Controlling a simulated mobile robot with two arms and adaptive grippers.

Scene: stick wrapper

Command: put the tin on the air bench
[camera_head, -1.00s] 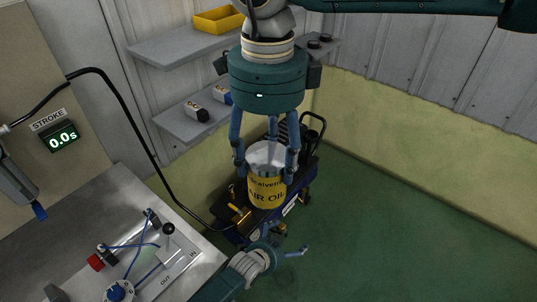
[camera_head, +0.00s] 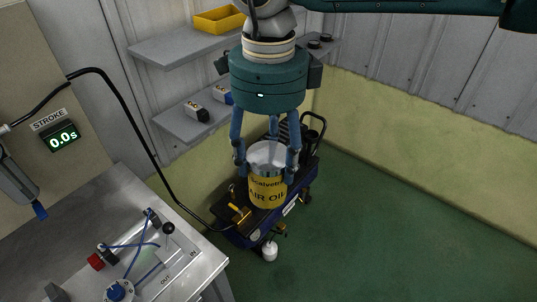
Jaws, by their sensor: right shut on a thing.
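The tin (camera_head: 266,190) is a yellow can with a pale top and a label reading "AIR OIL". My right gripper (camera_head: 267,160) comes down from above and is shut on it, with blue fingers on both sides near its top. The tin is upright in front of the dark blue compressor (camera_head: 297,196); I cannot tell whether its base touches it. The air bench (camera_head: 205,262) is the grey metal table at the lower left, apart from the tin. My left gripper is not in view.
The bench carries blue tubing, a red knob (camera_head: 96,262), a blue knob (camera_head: 118,290) and a black-knobbed lever (camera_head: 168,229). A black hose (camera_head: 133,133) arcs down to the compressor. Wall shelves (camera_head: 180,47) stand behind. The green floor (camera_head: 390,240) at right is clear.

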